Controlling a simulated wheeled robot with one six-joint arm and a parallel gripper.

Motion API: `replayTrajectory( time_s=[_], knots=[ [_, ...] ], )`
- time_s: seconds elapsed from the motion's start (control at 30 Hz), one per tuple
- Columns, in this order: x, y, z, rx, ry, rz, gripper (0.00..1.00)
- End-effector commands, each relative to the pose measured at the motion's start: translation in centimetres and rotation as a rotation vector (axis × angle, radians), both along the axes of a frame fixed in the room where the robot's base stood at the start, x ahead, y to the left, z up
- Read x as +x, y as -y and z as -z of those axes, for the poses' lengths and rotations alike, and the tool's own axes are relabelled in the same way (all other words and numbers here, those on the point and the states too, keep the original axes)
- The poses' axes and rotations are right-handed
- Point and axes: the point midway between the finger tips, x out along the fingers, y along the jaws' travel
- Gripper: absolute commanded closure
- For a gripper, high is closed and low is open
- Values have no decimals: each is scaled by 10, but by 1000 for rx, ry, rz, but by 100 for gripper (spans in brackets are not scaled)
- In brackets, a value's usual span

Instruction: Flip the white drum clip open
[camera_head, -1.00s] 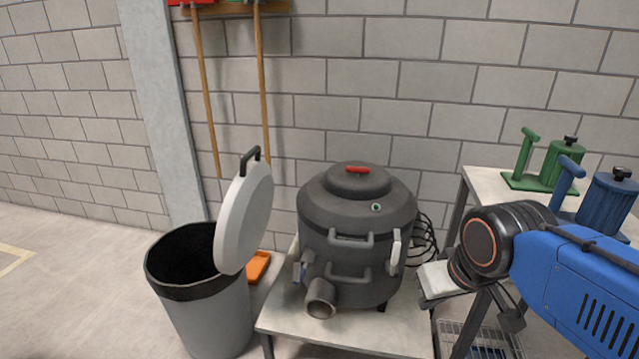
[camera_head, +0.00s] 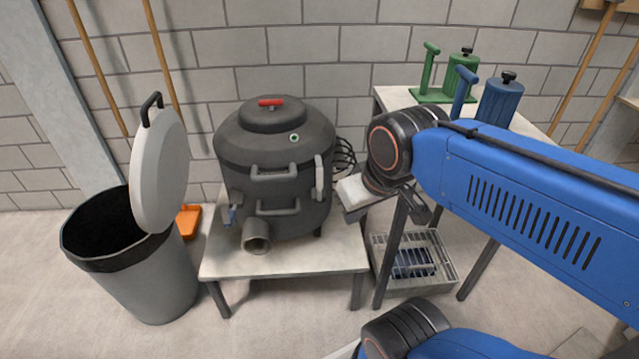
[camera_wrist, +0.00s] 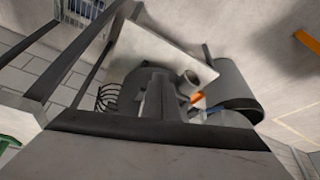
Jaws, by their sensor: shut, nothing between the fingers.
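The dark drum (camera_head: 275,165) with a red-handled lid stands on a low pale stand. The white clip (camera_head: 319,176) is an upright strip on the drum's right side and appears to lie against the wall of the drum. My gripper (camera_wrist: 154,92) is shut and empty in the wrist view, with the drum partly hidden behind it. In the head view my arm's wrist blocks most of the gripper, to the right of the drum and apart from the clip. I cannot make out the clip in the wrist view.
The low stand (camera_head: 290,258) bears the drum. A workbench (camera_head: 395,98) at the right holds green (camera_head: 455,78) and blue (camera_head: 499,100) devices, and its corner lies near my wrist. A grey bin (camera_head: 150,275) with a raised lid (camera_head: 160,170) stands left. Floor in front is clear.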

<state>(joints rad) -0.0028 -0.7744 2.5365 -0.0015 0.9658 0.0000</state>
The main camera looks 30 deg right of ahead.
Motion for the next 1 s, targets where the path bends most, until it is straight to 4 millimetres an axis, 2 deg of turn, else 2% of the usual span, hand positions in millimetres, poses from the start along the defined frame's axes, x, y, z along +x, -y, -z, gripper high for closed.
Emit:
replayTrajectory(
  time_s=[0.17, 0.33, 0.7, 1.0],
  knots=[
    [6, 0, -5, 1, -19, 5, 100],
    [24, 2, -17, 6, -73, 18, 100],
    [77, 7, -46, 18, -219, 55, 100],
    [125, 13, -60, 28, -337, 86, 100]
  ],
)
